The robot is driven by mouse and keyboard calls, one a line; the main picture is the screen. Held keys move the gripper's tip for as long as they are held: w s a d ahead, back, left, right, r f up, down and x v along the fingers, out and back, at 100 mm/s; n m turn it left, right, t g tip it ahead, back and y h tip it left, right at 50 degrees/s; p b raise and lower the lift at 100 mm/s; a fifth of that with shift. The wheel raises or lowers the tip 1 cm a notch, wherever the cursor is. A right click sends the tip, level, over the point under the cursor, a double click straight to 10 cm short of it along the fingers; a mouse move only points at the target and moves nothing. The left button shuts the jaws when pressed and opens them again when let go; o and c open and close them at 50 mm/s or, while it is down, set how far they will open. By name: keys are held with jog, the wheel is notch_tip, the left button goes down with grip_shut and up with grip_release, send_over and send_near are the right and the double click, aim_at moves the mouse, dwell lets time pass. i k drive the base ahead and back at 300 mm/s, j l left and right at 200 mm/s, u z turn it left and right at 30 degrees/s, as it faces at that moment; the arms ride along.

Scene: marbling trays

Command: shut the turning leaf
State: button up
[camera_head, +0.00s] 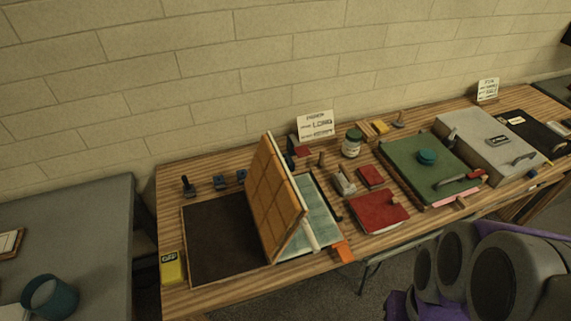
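The turning leaf, an orange-brown panelled board (274,200), stands raised and tilted, its top edge leaning left. Its lower edge runs along a pale rod (309,236) at the near end. To its right lies a pale blue-green bed (318,213); to its left lies a flat dark brown panel (222,240). An orange tab (344,251) sticks out at the near right corner. The leaf hides part of what lies behind it. Grey and purple parts of my arm fill the lower right, well apart from the leaf. My gripper's fingertips do not show.
On the wooden table (180,303), a yellow block (172,267) sits at the near left corner. Red books (378,211), a jar (352,143), a green board (430,165) and a grey case (485,140) stand to the right. A brick wall is behind.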

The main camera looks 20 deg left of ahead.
aim_at(277, 205)
jog(key=u, duration=0.45)
jog(key=l+u, duration=0.25)
jog(key=u, duration=0.2)
jog(key=i+l+u, duration=0.1)
jog(key=l+u, duration=0.25)
jog(key=u, duration=0.15)
jog(key=l+u, duration=0.25)
jog(key=u, duration=0.2)
jog(key=k+l+u, duration=0.1)
jog(key=l+u, duration=0.15)
jog(key=u, duration=0.2)
jog(key=k+l+u, duration=0.1)
jog(key=l, duration=0.3)
jog(key=k+l, duration=0.25)
jog(key=k+l+u, duration=0.15)
jog(key=l, duration=0.3)
jog(key=k+l+u, duration=0.1)
jog(key=k+l, duration=0.15)
jog(key=l, duration=0.1)
